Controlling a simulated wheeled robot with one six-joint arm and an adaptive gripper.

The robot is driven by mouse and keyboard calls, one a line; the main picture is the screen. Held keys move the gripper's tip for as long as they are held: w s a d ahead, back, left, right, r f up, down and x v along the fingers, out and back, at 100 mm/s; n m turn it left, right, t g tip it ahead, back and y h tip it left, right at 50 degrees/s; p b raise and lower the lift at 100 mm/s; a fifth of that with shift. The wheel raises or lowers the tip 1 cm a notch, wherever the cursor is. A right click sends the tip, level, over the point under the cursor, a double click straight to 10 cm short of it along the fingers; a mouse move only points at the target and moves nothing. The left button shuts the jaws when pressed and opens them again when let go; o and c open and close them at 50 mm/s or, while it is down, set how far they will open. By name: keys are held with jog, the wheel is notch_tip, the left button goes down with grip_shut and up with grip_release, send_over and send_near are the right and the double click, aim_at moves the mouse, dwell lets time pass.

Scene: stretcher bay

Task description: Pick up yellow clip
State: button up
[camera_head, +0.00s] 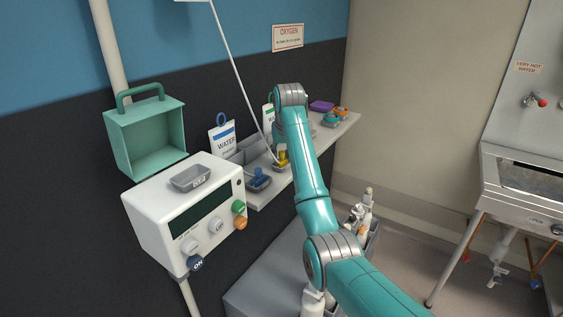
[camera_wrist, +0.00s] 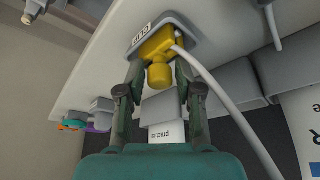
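The yellow clip (camera_wrist: 159,50) sits at a small grey tray with a label (camera_wrist: 187,32) in the wrist view, and its rounded end points toward my gripper. My gripper (camera_wrist: 157,72) has its two dark fingers apart, one on each side of the clip. A gap shows between the clip's rounded end and the fingers; contact at the fingertips cannot be told. In the head view the yellow clip (camera_head: 282,158) shows on the wall shelf, left of my arm. My gripper is hidden behind the arm there.
A blue clip (camera_head: 259,176), a purple item (camera_head: 321,106) and orange and teal pieces stand along the shelf. A white control box (camera_head: 172,222) and a green open box (camera_head: 147,137) are at left.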

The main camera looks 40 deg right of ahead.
grip_shut()
